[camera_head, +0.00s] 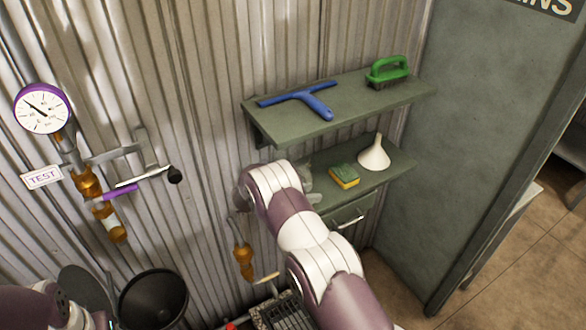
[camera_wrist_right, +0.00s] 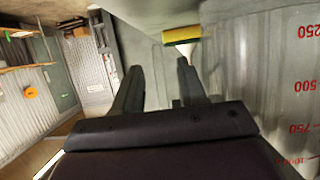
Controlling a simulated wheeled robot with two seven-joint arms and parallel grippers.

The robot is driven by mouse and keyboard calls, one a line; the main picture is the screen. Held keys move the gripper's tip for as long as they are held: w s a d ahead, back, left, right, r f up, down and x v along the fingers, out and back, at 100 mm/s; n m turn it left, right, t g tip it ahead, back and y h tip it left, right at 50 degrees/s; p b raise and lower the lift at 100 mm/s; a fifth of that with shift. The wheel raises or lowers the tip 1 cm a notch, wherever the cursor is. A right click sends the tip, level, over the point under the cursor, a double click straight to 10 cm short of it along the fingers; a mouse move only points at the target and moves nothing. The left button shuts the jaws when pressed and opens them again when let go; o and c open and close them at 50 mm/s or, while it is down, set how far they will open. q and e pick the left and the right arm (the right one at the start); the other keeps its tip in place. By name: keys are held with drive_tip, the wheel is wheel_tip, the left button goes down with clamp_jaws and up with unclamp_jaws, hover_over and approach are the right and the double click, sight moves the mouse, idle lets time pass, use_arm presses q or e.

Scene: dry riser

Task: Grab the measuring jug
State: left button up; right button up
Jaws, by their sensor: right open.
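The measuring jug is clear, with red graduation marks. It fills the right side of the right wrist view (camera_wrist_right: 285,90), close to the camera, with its numbers upside down. In the head view only a faint clear part of the jug (camera_head: 309,180) shows on the lower shelf, behind my right arm. In the wrist view my right gripper (camera_wrist_right: 160,80) is open, its two dark fingers apart, with the jug's marked side to the right of them. I cannot tell whether the fingers touch it. In the head view my wrist hides these fingers. My left gripper is not in view.
On the lower shelf (camera_head: 392,172) stand a yellow-green sponge (camera_head: 344,177) and a white funnel (camera_head: 374,154). The upper shelf (camera_head: 345,107) overhangs it, carrying a blue squeegee (camera_head: 305,98) and a green brush (camera_head: 388,72). A gauge (camera_head: 42,108) and pipework are left; a black bucket (camera_head: 153,300) stands below.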

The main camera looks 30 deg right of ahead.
drive_tip(key=shift+d+f, duration=0.15)
drive_tip(key=shift+w, duration=0.1)
clamp_jaws()
